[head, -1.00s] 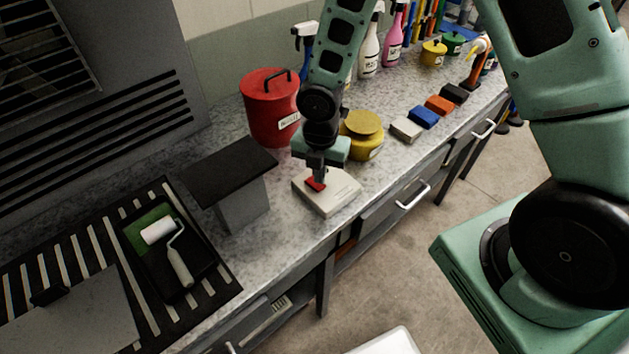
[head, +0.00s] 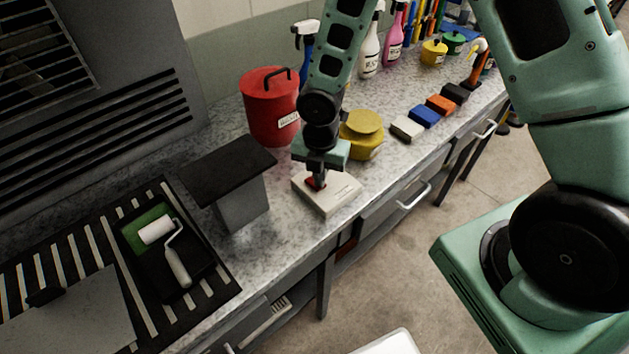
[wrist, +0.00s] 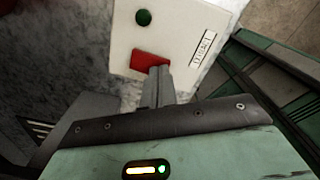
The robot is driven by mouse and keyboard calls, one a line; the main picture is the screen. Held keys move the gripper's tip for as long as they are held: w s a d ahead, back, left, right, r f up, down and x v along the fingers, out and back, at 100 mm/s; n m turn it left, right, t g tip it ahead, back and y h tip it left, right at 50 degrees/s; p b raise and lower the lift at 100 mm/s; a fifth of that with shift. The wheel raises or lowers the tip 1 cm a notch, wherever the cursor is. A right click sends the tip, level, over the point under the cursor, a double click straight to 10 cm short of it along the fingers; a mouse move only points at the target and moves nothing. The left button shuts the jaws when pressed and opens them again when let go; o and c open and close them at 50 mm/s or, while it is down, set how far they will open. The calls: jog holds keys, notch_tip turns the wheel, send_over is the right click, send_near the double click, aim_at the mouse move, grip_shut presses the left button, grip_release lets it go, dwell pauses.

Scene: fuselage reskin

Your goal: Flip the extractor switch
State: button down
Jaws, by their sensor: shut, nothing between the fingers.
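The extractor switch is a pale box (head: 338,196) on the grey speckled bench, near its front edge. It has a red rocker (head: 311,182), a green round lamp and a printed label. In the wrist view the box (wrist: 182,30) fills the upper middle, with the red rocker (wrist: 143,61) just ahead of the fingers. My gripper (head: 318,186) is shut and points down over the box, its tips at the red rocker. In the wrist view the shut fingers (wrist: 157,76) overlap the rocker's right end. I cannot tell whether they press it.
A red lidded bin (head: 268,120) and a yellow pot (head: 362,146) stand behind the switch. A dark-topped grey block (head: 240,203) stands to its left. A paint tray with a roller (head: 175,262) lies on a striped mat. Coloured blocks (head: 425,117) line the bench's right.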

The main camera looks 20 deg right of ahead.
jog(key=shift+f, duration=0.3)
notch_tip(320, 180, up, 7)
jog(key=p, duration=0.6)
jog(key=shift+r, duration=0.1)
dwell(0.7)
jog(key=s+a+r+m+b, duration=0.3)
jog(key=s+r+m+b, duration=0.1)
jog(key=s+m, duration=0.6)
jog(key=s+a+r+m+b, duration=0.3)
jog(key=s+r+m+b, duration=0.2)
jog(key=s+m+b, duration=0.2)
jog(key=s+m, duration=0.2)
jog(key=s, duration=0.1)
jog(key=shift+a+r+m+y, duration=0.15)
jog(key=shift+r+m+y, duration=0.15)
jog(key=shift+m, duration=0.1)
